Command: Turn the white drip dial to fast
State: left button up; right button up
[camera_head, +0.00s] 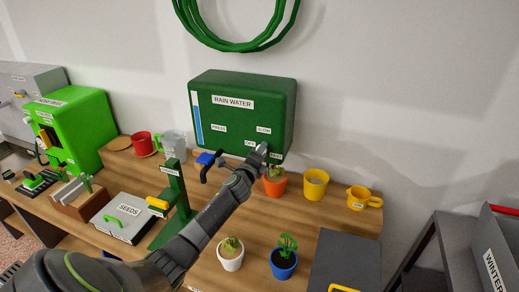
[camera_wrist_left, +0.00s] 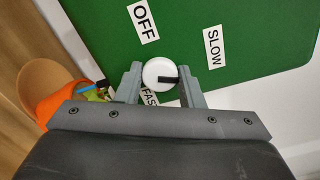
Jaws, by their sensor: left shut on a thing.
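The white drip dial (camera_wrist_left: 158,72) is on the front of the green rain water tank (camera_head: 243,118). In the left wrist view it sits between the fingers of my left gripper (camera_wrist_left: 160,84), which is shut on it. A black mark on the dial points right in that view, between the SLOW label (camera_wrist_left: 213,47) and the partly covered FAST label (camera_wrist_left: 149,94). The OFF label (camera_wrist_left: 144,21) is at the upper left. In the head view my left gripper (camera_head: 262,149) covers the dial at the tank's lower right. My right gripper is not in view.
An orange pot (camera_head: 275,182) with a plant stands just below the tank's right end. A blue-handled tap (camera_head: 206,159) is left of my gripper. Yellow cups (camera_head: 315,185) stand to the right. A green post (camera_head: 174,195) stands left of my forearm.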

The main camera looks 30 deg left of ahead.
pick_arm(q)
jog(key=m+p, duration=0.1)
jog(key=m, duration=0.4)
jog(key=shift+m, duration=0.3)
jog(key=shift+f+m, duration=0.1)
jog(key=shift+m, duration=3.6)
jog(key=o, duration=1)
jog(key=b+v, duration=0.1)
jog(key=v, duration=1.6)
jog(key=shift+s+d, duration=0.15)
